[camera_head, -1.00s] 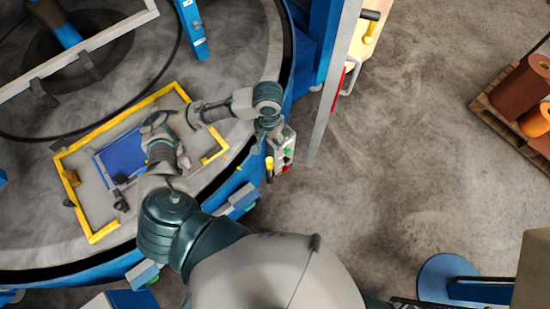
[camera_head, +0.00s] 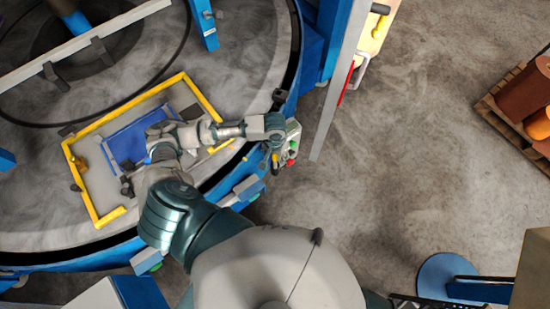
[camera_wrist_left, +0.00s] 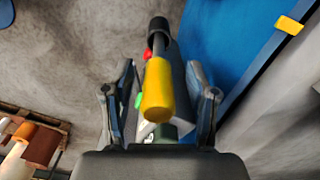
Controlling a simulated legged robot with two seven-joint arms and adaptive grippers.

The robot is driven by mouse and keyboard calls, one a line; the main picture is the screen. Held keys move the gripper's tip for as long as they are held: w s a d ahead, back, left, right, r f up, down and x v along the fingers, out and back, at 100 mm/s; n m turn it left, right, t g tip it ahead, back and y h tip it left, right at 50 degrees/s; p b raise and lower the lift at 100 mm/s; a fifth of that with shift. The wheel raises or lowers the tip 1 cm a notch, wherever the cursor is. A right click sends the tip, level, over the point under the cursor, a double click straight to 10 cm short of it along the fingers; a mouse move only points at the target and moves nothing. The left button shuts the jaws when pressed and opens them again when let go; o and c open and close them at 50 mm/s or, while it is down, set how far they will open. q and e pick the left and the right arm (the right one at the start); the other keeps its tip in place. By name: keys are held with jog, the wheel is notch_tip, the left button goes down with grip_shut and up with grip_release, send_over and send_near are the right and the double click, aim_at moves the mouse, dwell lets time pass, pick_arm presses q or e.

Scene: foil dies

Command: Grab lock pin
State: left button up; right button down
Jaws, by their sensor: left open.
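The lock pin (camera_wrist_left: 157,88), a yellow cylinder with a black end, stands out in the middle of the left wrist view. My left gripper (camera_wrist_left: 161,80) is open, with one finger on each side of the pin and visible gaps between fingers and pin. In the head view my left gripper (camera_head: 274,147) is at the turntable's right rim, beside a small control box (camera_head: 291,145) with green and red buttons. The pin is mostly hidden there by the gripper. My right gripper does not show.
A yellow frame (camera_head: 72,165) with a blue plate (camera_head: 128,143) lies on the round turntable under my arm. A grey post (camera_head: 335,90) stands right of the control box. The floor (camera_head: 400,170) further right is clear up to a pallet (camera_head: 500,118).

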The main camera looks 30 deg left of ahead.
pick_arm(q)
jog(key=shift+f, duration=0.15)
grip_shut()
